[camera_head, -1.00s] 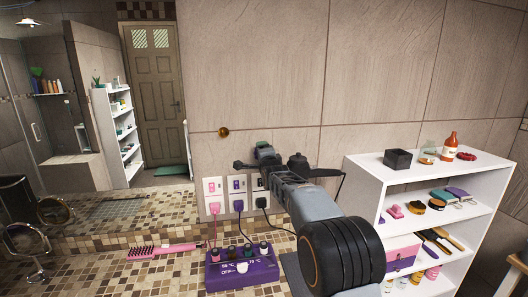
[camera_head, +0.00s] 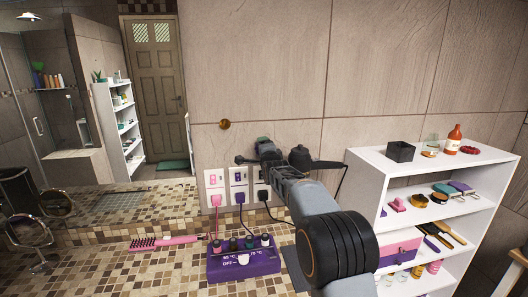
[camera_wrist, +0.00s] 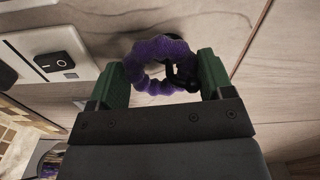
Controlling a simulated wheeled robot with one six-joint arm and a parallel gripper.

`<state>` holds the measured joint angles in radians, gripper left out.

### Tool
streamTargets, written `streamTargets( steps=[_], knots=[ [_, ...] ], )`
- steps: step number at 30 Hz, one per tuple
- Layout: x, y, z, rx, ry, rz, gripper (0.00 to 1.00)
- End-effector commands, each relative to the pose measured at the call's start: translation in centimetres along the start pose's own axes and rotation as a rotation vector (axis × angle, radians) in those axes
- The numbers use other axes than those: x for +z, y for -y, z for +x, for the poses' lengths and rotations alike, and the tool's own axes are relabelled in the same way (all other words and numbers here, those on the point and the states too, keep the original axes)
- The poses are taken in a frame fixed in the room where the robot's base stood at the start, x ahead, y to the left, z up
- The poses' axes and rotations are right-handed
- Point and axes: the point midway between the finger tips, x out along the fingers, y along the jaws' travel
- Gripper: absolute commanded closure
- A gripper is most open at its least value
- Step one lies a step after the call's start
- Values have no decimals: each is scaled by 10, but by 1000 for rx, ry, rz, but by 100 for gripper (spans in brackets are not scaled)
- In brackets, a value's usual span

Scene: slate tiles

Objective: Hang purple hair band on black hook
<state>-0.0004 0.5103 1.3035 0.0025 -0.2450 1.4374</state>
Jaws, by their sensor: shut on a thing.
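The purple hair band (camera_wrist: 136,67) is a scrunched ring between the two green fingers of my gripper (camera_wrist: 164,66) in the wrist view. My gripper is shut on its sides, close to the tiled wall. A black hook (camera_wrist: 184,74) shows in and beside the right part of the ring's opening. I cannot tell whether the band is around the hook or just in front of it. In the head view my gripper (camera_head: 264,147) is at the wall above the sockets; the band and hook are hidden there.
A white socket panel with a black switch (camera_wrist: 59,62) is just left of the gripper. Plugs and cords run to a purple control box (camera_head: 243,261) on the mosaic counter, near a pink brush (camera_head: 165,242). A white shelf (camera_head: 365,165) stands right. A gold knob (camera_head: 224,124) is on the wall.

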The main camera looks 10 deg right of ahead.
Motion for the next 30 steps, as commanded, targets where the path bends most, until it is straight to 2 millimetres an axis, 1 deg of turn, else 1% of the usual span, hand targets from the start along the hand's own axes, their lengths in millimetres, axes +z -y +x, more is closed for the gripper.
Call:
streamTargets(
  steps=[3,4,12,19,22,26,30],
  knots=[
    [0,-1,0,3,0,0,48],
    [0,-2,0,3,0,0,25],
    [0,-1,0,2,0,0,0],
    [0,-1,-1,1,0,0,0],
    [0,-1,-6,0,0,0,0],
    [0,-2,-22,-2,0,0,0],
    [0,-3,-49,-2,0,0,0]
  ],
)
